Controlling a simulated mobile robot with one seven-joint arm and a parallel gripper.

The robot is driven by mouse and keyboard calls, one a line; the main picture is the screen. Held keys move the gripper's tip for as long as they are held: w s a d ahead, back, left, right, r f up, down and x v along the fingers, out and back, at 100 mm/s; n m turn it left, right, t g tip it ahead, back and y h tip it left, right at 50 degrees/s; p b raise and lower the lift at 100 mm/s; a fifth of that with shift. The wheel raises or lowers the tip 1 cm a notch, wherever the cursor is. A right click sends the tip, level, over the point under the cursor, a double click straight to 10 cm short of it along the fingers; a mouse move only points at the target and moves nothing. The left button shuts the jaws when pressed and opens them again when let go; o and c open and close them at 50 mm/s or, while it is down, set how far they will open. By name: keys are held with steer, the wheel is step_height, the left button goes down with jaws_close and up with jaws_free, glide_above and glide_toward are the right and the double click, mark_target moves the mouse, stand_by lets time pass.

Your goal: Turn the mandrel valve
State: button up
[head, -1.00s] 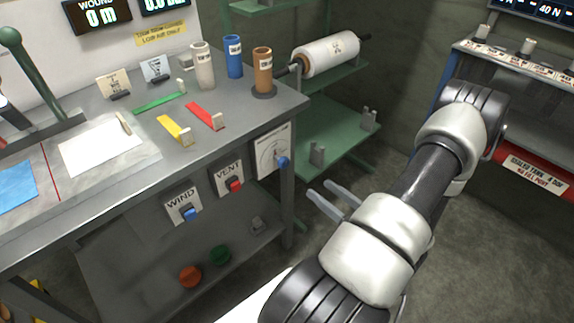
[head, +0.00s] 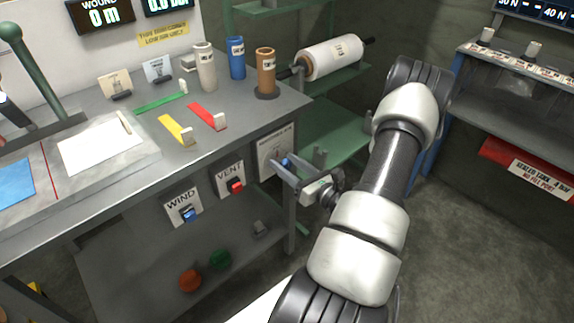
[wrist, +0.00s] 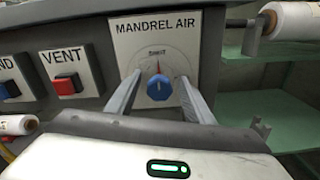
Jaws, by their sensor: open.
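The mandrel valve is a blue knob (wrist: 160,88) with a red pointer mark. It sits on a white dial plate labelled MANDREL AIR (wrist: 178,45) on the bench's front. In the wrist view its pointer stands about straight up. My gripper (wrist: 158,98) is open, with one finger on each side of the knob in that view; I cannot tell whether either touches it. In the head view my gripper (head: 282,172) is at the dial plate (head: 268,150), and its fingers partly cover the knob (head: 287,162).
The VENT panel with a red button (head: 236,187) and the WIND panel with a blue button (head: 189,214) are left of the dial. A green shelf rack (head: 335,135) with a white film roll (head: 332,57) stands behind on the right. Open floor (head: 450,240) lies right of my arm.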

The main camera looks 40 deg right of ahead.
steer(key=c, duration=1)
steer(key=shift+c, duration=0.2)
steer(key=shift+m+p, duration=0.35)
steer(key=shift+m, duration=0.05)
steer(key=m+p, duration=0.2)
steer(key=m, duration=0.2)
steer(key=shift+p, duration=0.3)
steer(key=m+p, duration=0.2)
steer(key=m, duration=0.2)
steer(key=shift+d, duration=0.1)
steer(key=m+p, duration=0.2)
steer(key=m, duration=0.3)
steer(key=shift+f, duration=0.15)
steer(key=m+p, duration=0.1)
steer(key=m, duration=0.3)
steer(key=shift+f, duration=0.15)
